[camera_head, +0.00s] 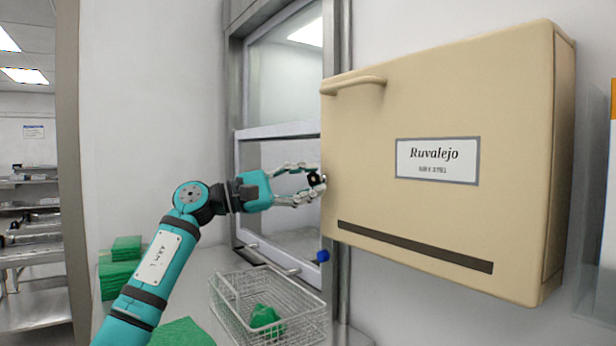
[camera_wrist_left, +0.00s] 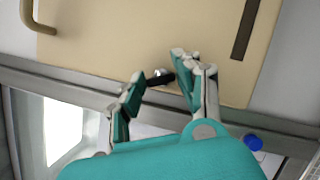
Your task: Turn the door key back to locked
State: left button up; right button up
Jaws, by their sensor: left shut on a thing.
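The beige cabinet door (camera_head: 400,120) is closed flat, with a handle (camera_head: 354,84) at its upper left and a label reading "Ruvalejo". My left gripper (camera_head: 315,181) is at the door's left edge, with its fingers on either side of a small dark key (camera_head: 313,179). In the left wrist view the key's black head (camera_wrist_left: 163,78) sits between the fingertips, beside a small round silver lock (camera_wrist_left: 158,73). The gripper is shut on the key. The fingers partly hide the key, and I cannot tell its turn angle. My right gripper is not in view.
A wire basket (camera_head: 246,312) with a green cloth (camera_head: 264,316) stands on the counter below. Folded green cloths (camera_head: 120,272) lie at the left. A metal-framed window hatch (camera_head: 283,85) is behind my arm, with a blue knob (camera_head: 323,256) near its lower right.

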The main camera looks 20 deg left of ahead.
pick_arm(q)
jog(key=m+p, duration=0.1)
jog(key=m, duration=0.1)
jog(key=m+g+y+p, duration=0.1)
jog(key=m+p, duration=0.1)
jog(key=m, duration=0.1)
jog(key=shift+m+g, duration=0.3)
dwell(0.4)
jog(key=o, duration=1.1)
jog(key=shift+o, duration=0.2)
jog(key=v, duration=1.2)
jog(key=shift+r, duration=0.25)
